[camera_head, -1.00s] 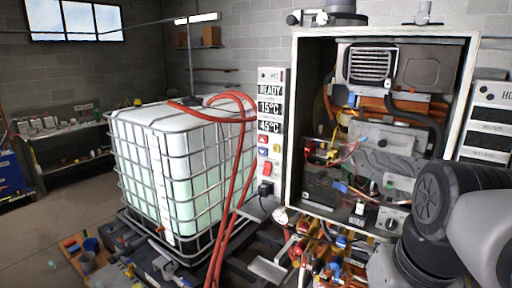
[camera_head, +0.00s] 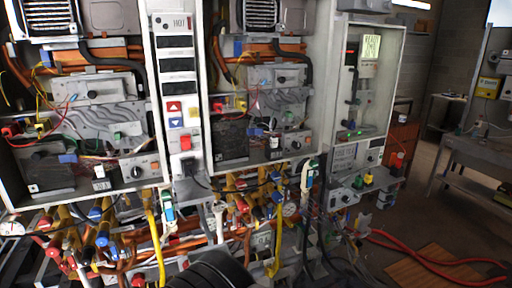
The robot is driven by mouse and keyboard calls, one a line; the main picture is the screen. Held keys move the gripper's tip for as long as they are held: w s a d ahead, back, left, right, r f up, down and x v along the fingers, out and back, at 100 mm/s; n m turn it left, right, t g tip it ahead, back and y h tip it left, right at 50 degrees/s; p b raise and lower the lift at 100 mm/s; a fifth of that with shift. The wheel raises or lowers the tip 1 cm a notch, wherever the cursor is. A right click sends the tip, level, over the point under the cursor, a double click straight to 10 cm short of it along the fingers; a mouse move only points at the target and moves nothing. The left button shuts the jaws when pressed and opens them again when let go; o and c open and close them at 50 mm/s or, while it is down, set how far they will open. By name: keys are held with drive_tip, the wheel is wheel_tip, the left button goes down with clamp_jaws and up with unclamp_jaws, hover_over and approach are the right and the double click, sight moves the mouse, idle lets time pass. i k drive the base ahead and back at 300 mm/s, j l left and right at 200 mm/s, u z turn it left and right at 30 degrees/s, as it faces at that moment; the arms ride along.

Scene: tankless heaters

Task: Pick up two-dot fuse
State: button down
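I cannot make out a two-dot fuse in the head view; the small parts are too small to read. Small white pieces sit low in the left open heater cabinet (camera_head: 78,130) and the middle one (camera_head: 262,110), but I see no clear dots on them. My gripper is not in view. Only a dark rounded part of my arm shows at the bottom edge, left of centre.
A control panel (camera_head: 178,85) with a red switch (camera_head: 185,142) stands between the cabinets. A lit cabinet (camera_head: 362,90) is to the right. Pipes and valves (camera_head: 100,235) crowd below. A red hose (camera_head: 440,262) lies on the floor, and a workbench (camera_head: 478,150) stands far right.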

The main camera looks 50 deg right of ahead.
sight(274, 140)
drive_tip(key=z, duration=1.65)
